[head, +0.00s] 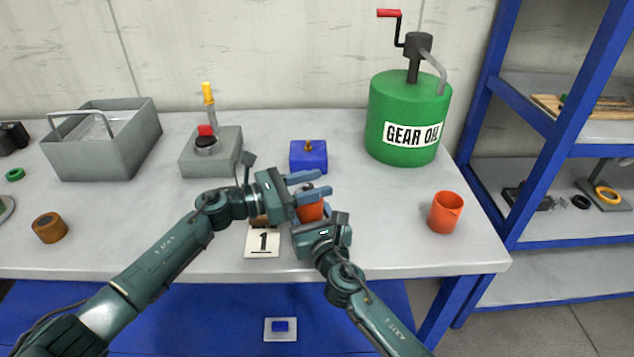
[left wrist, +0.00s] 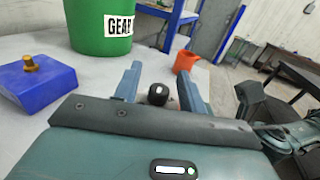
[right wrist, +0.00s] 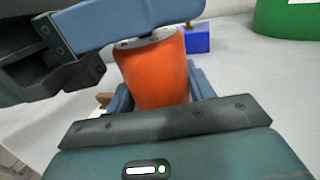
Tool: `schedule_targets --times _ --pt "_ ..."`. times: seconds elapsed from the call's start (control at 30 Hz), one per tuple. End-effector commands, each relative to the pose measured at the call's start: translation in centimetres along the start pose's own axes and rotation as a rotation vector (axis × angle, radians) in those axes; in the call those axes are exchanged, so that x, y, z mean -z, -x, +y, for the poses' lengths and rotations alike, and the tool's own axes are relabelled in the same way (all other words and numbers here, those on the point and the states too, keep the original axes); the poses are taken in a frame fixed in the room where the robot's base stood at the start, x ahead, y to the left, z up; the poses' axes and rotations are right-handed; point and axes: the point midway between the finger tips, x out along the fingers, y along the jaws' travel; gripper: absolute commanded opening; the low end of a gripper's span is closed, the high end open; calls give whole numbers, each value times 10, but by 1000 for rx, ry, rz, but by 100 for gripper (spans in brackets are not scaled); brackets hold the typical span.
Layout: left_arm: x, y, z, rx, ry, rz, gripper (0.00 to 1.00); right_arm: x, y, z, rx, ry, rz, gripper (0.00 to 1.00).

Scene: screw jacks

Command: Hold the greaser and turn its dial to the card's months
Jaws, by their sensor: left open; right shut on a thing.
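The greaser (head: 312,211) has an orange body and stands upright in my right gripper (head: 311,218), whose fingers are shut around it. In the right wrist view the orange body (right wrist: 157,78) fills the middle, and a left-gripper finger crosses over its top. My left gripper (head: 318,184) is open over the greaser's top. In the left wrist view a black knob with a white mark (left wrist: 157,95), seemingly the dial, lies between its spread fingers. I cannot tell whether they touch it, and its setting is unreadable. The card (head: 263,241) reads "1" and stands in front of the left gripper.
Behind stand a blue block with a brass fitting (head: 308,156), a grey button box (head: 211,152) and a green gear-oil drum (head: 405,130). An orange cup (head: 446,212) is at right. A brown cylinder (head: 50,228) and grey bin (head: 101,145) are at left. The front right table is clear.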

Motion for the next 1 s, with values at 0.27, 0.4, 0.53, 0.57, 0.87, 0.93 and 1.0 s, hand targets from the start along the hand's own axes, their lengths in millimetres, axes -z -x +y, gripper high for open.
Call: schedule_targets --times 0.27,0.4,0.53,0.57,0.87,0.93,1.0 --pt "0 -10 0 0 -1 1 41 1 0 0 0 -1 2 23" --pt "0 -10 0 0 -1 1 41 1 0 0 0 -1 2 23" --pt "0 -10 0 0 -1 0 31 1 0 0 0 -1 2 23" --pt "0 -10 0 0 -1 0 29 1 0 0 0 -1 2 23" --pt "0 -10 0 0 -1 0 4 1 0 0 0 -1 2 23" --pt "0 -10 0 0 -1 0 0 1 0 0 0 -1 2 23" --pt "0 -10 0 1 -1 0 0 1 0 0 0 -1 2 23"
